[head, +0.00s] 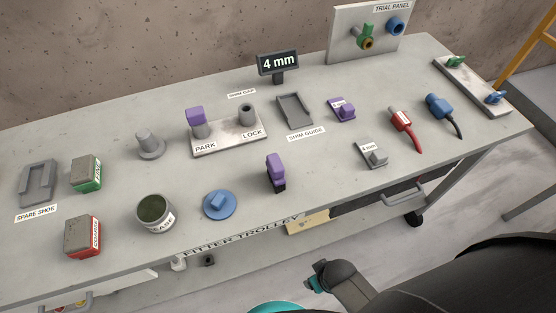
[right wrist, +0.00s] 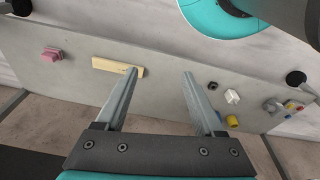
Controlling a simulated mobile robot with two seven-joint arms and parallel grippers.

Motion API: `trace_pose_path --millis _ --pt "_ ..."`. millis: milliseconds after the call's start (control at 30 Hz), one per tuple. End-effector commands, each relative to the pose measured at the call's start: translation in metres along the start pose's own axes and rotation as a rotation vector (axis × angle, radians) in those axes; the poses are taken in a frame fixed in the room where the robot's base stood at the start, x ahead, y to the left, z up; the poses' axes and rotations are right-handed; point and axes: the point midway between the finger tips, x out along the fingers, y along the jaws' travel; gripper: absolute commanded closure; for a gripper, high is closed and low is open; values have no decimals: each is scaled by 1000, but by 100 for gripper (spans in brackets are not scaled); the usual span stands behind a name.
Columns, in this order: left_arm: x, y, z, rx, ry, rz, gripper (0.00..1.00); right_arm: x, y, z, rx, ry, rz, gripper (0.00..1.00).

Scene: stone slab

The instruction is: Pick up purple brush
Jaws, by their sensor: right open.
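The purple brush (head: 276,167), a purple block handle with a dark, bristle-like lower end, stands upright near the front middle of the grey trolley top (head: 318,185). It does not show in the right wrist view. My right gripper (right wrist: 160,73) is open, with nothing between its two grey fingers. It is away from the brush and faces a lower grey surface with small items. My left gripper is in neither view.
A blue round-based piece (head: 219,204) and grease tin (head: 155,213) stand left of the brush. The PARK/LOCK block (head: 230,138) is behind it; a grey 8 mm piece (head: 372,153) is to the right. The wrist view shows a wooden bar (right wrist: 118,66) and pink block (right wrist: 51,54).

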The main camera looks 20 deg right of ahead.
Motion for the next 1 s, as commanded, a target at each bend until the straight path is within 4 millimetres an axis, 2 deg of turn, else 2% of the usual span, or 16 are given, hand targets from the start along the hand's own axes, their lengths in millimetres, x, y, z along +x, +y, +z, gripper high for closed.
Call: trace_pose_path --millis 33,200,467,567,633,867,1000 --pt "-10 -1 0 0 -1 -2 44 -24 0 -16 2 16 0 30" --pt "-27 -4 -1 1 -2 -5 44 -92 4 -55 5 47 3 30" --pt "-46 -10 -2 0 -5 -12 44 -185 5 -93 -16 89 1 30" --pt "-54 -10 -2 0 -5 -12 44 -221 0 -110 -79 115 -13 30" --pt "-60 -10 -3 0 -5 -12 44 -248 -12 -133 -212 150 -42 30" --pt "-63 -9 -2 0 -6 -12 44 -273 -53 -184 -737 226 -120 30" --pt "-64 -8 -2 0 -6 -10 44 -282 -74 -210 -1122 264 -142 30"
